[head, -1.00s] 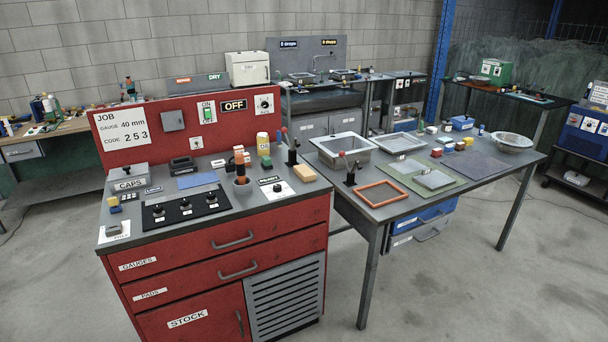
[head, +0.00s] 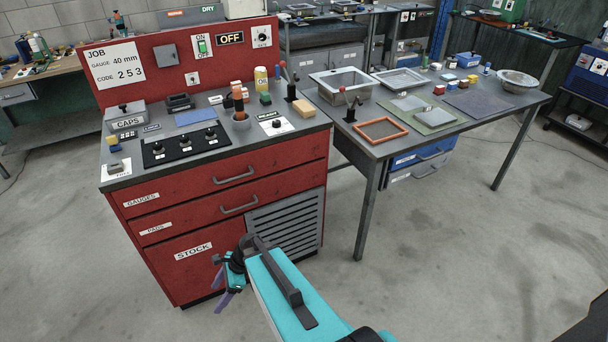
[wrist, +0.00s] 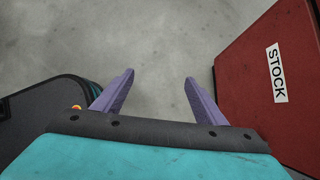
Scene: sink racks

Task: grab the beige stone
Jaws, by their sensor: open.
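A beige block (head: 304,107), which looks like the beige stone, lies on the worktop of the red cabinet (head: 250,165) near its right edge, in the head view. My gripper (head: 221,288) is low in front of the cabinet's STOCK door, well below the worktop and away from the block. In the wrist view my gripper (wrist: 160,77) has its two purple fingers spread with bare floor between them. It is empty. The block does not show in the wrist view.
A grey table (head: 375,145) with trays and an orange frame (head: 381,130) adjoins at right. The floor in front is clear.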

